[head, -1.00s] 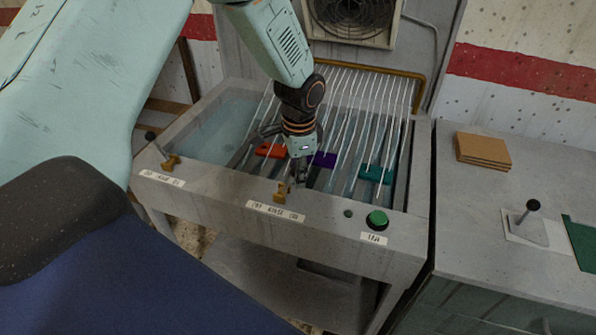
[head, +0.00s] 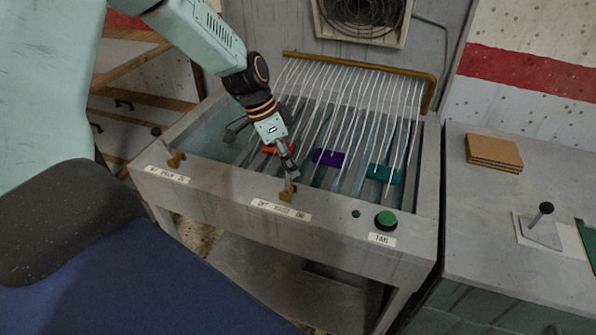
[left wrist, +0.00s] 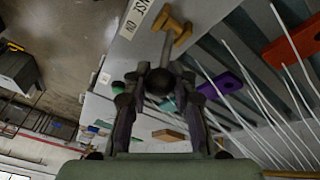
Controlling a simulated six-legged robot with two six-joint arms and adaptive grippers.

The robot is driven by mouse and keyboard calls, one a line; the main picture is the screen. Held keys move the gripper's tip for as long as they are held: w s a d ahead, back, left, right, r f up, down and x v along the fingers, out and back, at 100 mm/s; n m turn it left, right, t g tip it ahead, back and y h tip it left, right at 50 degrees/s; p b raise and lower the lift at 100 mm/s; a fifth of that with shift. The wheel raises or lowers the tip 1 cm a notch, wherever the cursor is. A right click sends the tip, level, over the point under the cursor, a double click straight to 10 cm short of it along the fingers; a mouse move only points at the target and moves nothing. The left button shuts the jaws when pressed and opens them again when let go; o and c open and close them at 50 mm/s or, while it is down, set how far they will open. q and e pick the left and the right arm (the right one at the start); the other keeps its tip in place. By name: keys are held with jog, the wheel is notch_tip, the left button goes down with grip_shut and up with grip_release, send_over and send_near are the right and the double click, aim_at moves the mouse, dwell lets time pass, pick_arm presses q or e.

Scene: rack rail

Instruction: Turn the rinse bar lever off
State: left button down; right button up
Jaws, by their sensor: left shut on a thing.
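The rinse bar lever has a brass valve body (head: 288,190) on the front ledge of the grey sink, behind a label reading "OFF RINSE ON" (head: 281,209). In the left wrist view, its thin stem runs from the brass body (left wrist: 172,27) to a black knob (left wrist: 158,81) between my fingers. My left gripper (head: 289,168) is shut on the knob; it also shows in the left wrist view (left wrist: 158,88). In the head view the fingers hide the knob and most of the stem. The brass rinse bar (head: 362,66) crosses the sink's back, with thin white lines running forward from it. My right gripper is out of view.
Another brass valve with a black knob (head: 174,158) stands at the left of the ledge. A green button (head: 386,220) labelled "FAN" is at the right. Orange, purple (head: 328,158) and teal (head: 384,175) pieces lie under the white lines. A side table holds brown boards (head: 494,152).

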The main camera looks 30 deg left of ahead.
aim_at(288, 177)
pick_arm(q)
jog(key=a+h+b, duration=0.2)
jog(key=b, duration=0.1)
jog(key=s+a+h+b, duration=0.1)
jog(key=a+b, duration=0.1)
jog(key=shift+f+t+h, duration=0.35)
jog(key=shift+t+h, duration=0.05)
jog(key=shift+a, duration=0.1)
jog(key=c, duration=1.5)
grip_release()
jog(key=shift+c, duration=0.2)
jog(key=o, duration=0.4)
jog(key=shift+s+a, duration=0.15)
jog(key=shift+s, duration=0.05)
jog(key=shift+o, duration=0.4)
jog(key=shift+w+d, duration=0.2)
jog(key=v, duration=1.2)
